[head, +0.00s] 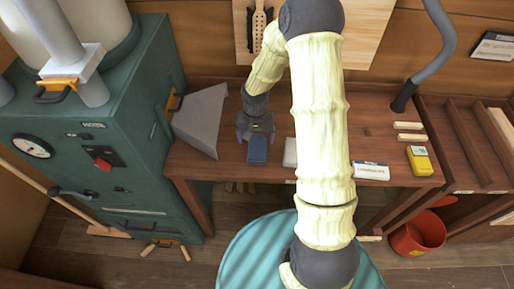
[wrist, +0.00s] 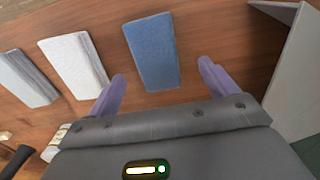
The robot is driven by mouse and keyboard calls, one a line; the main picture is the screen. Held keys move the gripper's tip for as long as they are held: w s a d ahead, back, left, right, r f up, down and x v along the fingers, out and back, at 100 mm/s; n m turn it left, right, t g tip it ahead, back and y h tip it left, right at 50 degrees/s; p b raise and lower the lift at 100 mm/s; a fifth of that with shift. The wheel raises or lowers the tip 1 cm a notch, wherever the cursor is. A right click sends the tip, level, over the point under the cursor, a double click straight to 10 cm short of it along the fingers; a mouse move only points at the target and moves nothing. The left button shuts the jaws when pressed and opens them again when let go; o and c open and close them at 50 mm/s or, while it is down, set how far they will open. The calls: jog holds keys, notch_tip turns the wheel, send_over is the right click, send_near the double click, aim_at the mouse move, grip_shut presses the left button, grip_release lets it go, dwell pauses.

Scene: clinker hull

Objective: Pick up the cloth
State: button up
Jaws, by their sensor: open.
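A blue, flat, rectangular piece that looks like folded cloth (wrist: 152,52) lies on the brown wooden bench. It also shows in the head view (head: 257,151), just in front of my gripper (head: 256,134). In the wrist view my gripper (wrist: 161,72) is open and empty, its purple fingers on either side of the blue piece's near end. I cannot tell the height above it. A white piece (wrist: 74,65) and a grey piece (wrist: 27,78) of like shape lie to its left. In the head view the white piece (head: 290,153) is partly hidden by my arm.
A white labelled box (head: 371,171) and a yellow box (head: 419,160) lie on the bench's right. A grey hose (head: 432,55) rises behind them.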

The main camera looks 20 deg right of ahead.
aim_at(257, 146)
jog(key=f, duration=0.3)
jog(key=shift+s+d+f+p, duration=0.2)
jog(key=shift+f+p, duration=0.05)
jog(key=shift+p, duration=0.15)
jog(key=shift+w+f, duration=0.1)
jog(key=shift+f, duration=0.4)
jog(key=shift+r, duration=0.1)
jog(key=shift+d, duration=0.1)
jog(key=shift+c, duration=0.3)
jog(key=c, duration=1.1)
notch_tip(257, 146, up, 10)
jog(key=b, duration=0.1)
